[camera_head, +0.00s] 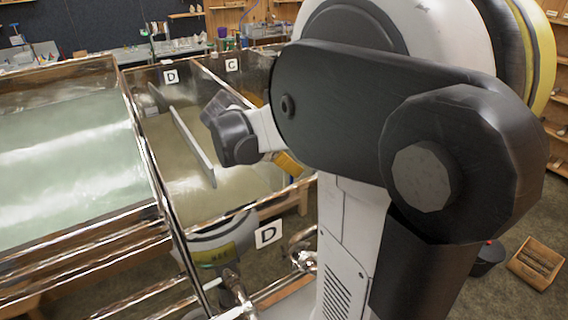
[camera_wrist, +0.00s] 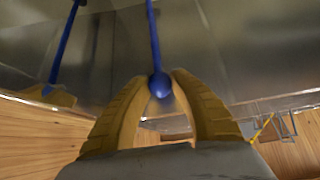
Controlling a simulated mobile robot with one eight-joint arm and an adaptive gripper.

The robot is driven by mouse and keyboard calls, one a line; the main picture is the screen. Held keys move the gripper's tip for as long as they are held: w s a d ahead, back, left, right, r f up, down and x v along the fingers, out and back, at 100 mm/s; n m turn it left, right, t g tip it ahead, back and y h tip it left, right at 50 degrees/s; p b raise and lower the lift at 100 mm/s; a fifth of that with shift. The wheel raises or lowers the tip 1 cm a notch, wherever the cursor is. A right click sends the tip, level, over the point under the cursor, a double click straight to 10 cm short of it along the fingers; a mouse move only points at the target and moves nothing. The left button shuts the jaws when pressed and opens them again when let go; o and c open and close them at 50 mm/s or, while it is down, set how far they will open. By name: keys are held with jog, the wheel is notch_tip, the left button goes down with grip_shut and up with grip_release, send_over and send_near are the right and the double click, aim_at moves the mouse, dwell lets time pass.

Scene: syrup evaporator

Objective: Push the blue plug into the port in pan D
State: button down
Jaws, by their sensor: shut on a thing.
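My gripper (camera_wrist: 160,82) has two yellow fingers closed around the rounded blue end of the blue plug (camera_wrist: 158,84). A straight blue rod runs from that end up to the top edge of the wrist view. In the head view a yellow part of my gripper (camera_head: 288,163) shows below my arm, at the right side of pan D (camera_head: 240,209); the plug is hidden there. Pan D holds murky yellowish liquid and carries D signs, one on its front (camera_head: 268,234). I cannot make out the port in either view.
A metal divider (camera_head: 192,145) stands in pan D. A larger pan of pale green liquid (camera_head: 70,150) lies to the left, and a C sign (camera_head: 232,65) stands behind. Shiny metal in the wrist view seems to mirror the rod and gripper. A wooden crate (camera_head: 537,262) is on the floor.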

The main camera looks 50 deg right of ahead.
jog(key=shift+f+b, duration=0.55)
jog(key=shift+f, duration=0.05)
jog(key=c, duration=1.1)
grip_release()
jog(key=shift+c, duration=0.2)
jog(key=v, duration=1.2)
